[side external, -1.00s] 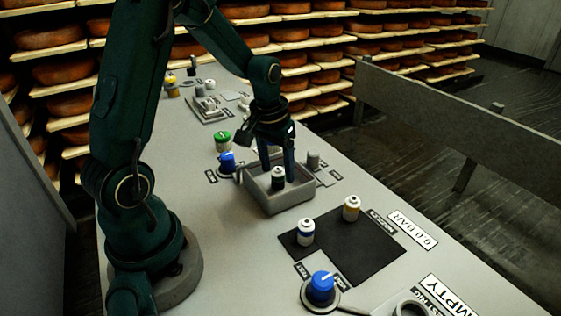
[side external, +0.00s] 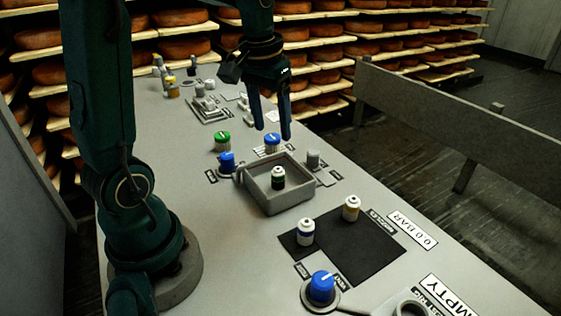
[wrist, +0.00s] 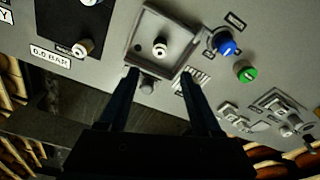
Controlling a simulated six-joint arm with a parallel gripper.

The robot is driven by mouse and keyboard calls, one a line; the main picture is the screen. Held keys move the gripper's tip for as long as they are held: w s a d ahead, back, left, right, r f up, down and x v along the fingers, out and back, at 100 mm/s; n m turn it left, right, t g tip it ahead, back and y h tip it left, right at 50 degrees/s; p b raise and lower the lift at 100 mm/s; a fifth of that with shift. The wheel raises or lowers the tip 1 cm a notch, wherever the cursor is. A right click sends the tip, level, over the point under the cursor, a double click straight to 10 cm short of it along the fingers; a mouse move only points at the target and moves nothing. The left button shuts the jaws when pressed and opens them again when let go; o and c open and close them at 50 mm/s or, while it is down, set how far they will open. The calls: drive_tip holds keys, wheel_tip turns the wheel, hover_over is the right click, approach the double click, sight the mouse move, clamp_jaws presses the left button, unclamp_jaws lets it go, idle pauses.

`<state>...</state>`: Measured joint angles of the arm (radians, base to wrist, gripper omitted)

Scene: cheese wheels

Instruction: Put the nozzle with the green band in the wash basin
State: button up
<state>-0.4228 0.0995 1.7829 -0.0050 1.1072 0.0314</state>
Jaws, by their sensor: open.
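The nozzle with the green band (side external: 278,178) stands upright inside the grey square wash basin (side external: 297,195). In the wrist view the nozzle shows from above as a white top (wrist: 159,47) within the basin (wrist: 131,50). My gripper (side external: 272,138) is open and empty, raised above the panel beyond the basin's far side. In the wrist view its two fingers (wrist: 158,72) are spread apart, with nothing between them. The nozzle is apart from the fingers.
A blue-banded nozzle (side external: 306,232) and a yellow-banded nozzle (side external: 351,208) stand on the black mat (side external: 350,255). Blue knobs (side external: 227,161) and a green knob (side external: 222,141) sit near the basin. A grey post (side external: 313,159) stands at its right. Cheese shelves line the back.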

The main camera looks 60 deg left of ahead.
drive_tip(key=s+d+m+t, duration=0.4)
drive_tip(key=s+d, duration=0.6)
drive_tip(key=d, duration=0.1)
drive_tip(key=shift+s+d+r+h, duration=0.2)
drive_tip(key=shift+s+r+h, duration=0.05)
drive_tip(key=shift+r+h, duration=0.15)
